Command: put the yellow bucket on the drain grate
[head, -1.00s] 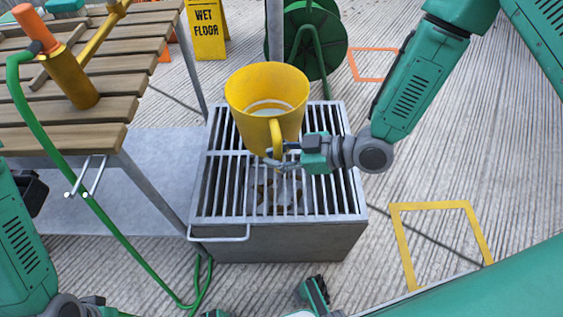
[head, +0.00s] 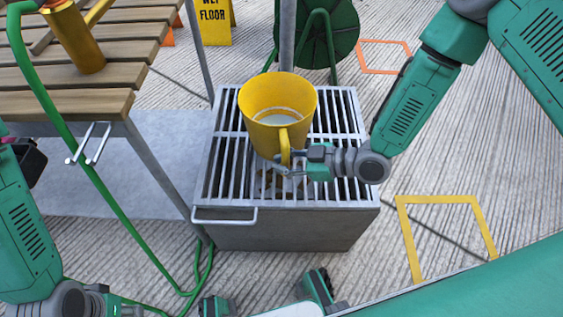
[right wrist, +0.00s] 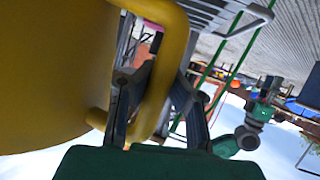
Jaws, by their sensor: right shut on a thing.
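The yellow bucket (head: 262,125) is upright over the middle of the drain grate (head: 218,178), the slatted top of a grey metal box. I cannot tell whether its base touches the bars. My right gripper (head: 284,163) is shut on the bucket's side handle, which faces me. In the right wrist view the yellow handle (right wrist: 172,75) passes between the fingers (right wrist: 160,112), and the bucket wall (right wrist: 50,75) fills the left side. My left gripper (head: 130,309) is at the bottom left edge, partly cut off, far from the bucket.
A slatted wooden table (head: 70,105) with a green hose (head: 110,225) stands at the left. A green hose reel (head: 318,45) and a yellow wet floor sign (head: 212,22) are behind. A yellow floor square (head: 438,199) lies right of the box, with open floor around it.

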